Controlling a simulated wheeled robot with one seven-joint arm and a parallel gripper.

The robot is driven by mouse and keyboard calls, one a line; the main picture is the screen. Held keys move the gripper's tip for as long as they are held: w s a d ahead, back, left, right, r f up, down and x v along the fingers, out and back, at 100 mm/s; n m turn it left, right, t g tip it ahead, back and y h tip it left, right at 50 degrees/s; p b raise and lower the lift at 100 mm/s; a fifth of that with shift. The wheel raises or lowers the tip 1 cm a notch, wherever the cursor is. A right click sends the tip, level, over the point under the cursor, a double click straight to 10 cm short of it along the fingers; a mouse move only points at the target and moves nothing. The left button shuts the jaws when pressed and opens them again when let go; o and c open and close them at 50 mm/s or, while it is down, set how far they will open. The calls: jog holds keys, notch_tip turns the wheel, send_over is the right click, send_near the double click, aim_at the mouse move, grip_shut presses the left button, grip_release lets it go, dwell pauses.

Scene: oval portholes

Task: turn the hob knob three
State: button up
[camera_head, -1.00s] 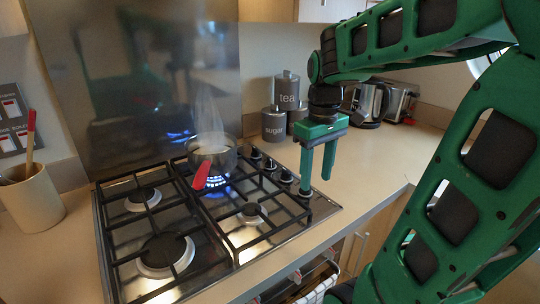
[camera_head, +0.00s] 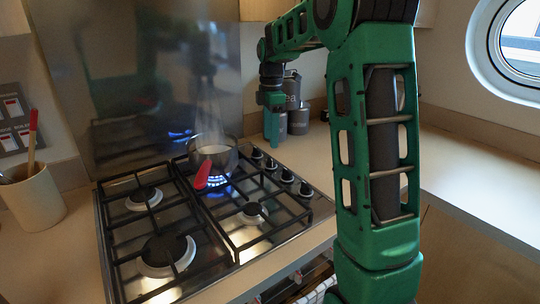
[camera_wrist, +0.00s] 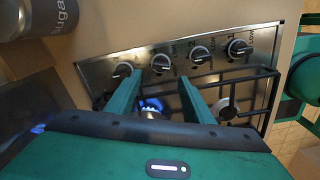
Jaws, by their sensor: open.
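A row of several black hob knobs runs along the right edge of the steel hob (camera_head: 318,208). In the head view, the knobs are the rearmost (camera_head: 256,152), the second from the back (camera_head: 271,164), the third (camera_head: 287,175) and the front one (camera_head: 305,189). In the wrist view my gripper (camera_wrist: 158,80) is open and empty, with the second knob (camera_wrist: 160,63) beyond the gap and the leftmost knob (camera_wrist: 122,70) by the left fingertip.
A steaming pan (camera_head: 222,158) with a red handle (camera_head: 203,174) stands on a lit blue burner at the back right of the hob. Grey canisters (camera_head: 299,120) stand behind my gripper. A utensil pot (camera_head: 31,199) is at left. The counter at right (camera_head: 462,180) is clear.

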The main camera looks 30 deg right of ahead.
aim_at(271, 158)
notch_tip(271, 158, down, 8)
jog(key=shift+r, duration=0.25)
